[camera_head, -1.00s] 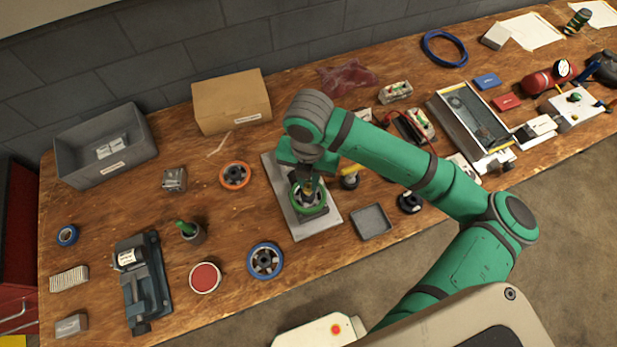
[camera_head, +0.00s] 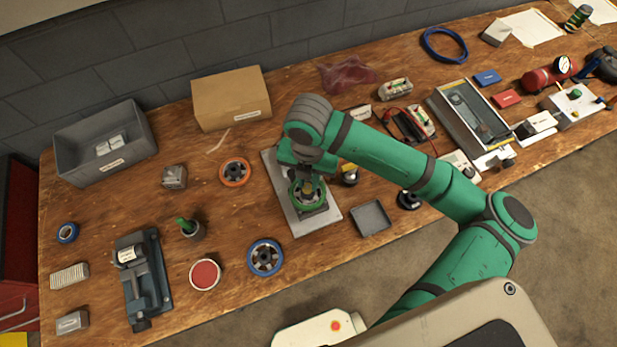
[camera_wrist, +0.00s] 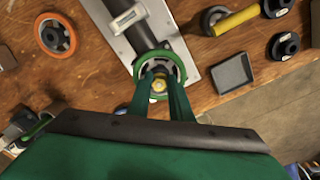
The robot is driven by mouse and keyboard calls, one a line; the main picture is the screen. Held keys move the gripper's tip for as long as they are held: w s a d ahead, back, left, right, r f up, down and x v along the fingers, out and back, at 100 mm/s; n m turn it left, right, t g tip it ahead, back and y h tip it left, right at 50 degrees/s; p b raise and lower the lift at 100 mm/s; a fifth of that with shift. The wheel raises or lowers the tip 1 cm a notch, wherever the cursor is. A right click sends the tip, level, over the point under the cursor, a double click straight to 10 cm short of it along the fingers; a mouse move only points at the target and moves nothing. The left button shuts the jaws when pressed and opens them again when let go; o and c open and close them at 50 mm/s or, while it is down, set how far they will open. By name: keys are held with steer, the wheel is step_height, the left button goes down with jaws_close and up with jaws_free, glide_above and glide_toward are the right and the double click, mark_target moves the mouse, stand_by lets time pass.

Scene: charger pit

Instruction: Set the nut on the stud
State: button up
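A brass-coloured nut (camera_wrist: 158,86) is between the two fingertips of my gripper (camera_wrist: 160,80) in the wrist view. The fingers appear closed on its sides. The nut also shows in the head view (camera_head: 308,187). It lies over the middle of a green-rimmed wheel (camera_wrist: 176,68), which is at the near end of a grey plate (camera_wrist: 196,76). The wheel also shows in the head view (camera_head: 293,199). The stud is hidden behind the nut and fingers. I cannot tell whether the nut touches it.
An orange-rimmed wheel (camera_head: 235,172) and a blue-rimmed wheel (camera_head: 265,258) lie left of the plate. A grey tray (camera_head: 371,218) and a yellow-handled tool (camera_wrist: 235,20) lie to its right. A cardboard box (camera_head: 231,100) stands behind. Bare wood lies between these things.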

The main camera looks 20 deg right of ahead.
steer(key=o, duration=0.3)
steer(key=shift+o, duration=0.2)
step_height(320, 180, up, 11)
stand_by(0.3)
stand_by(0.5)
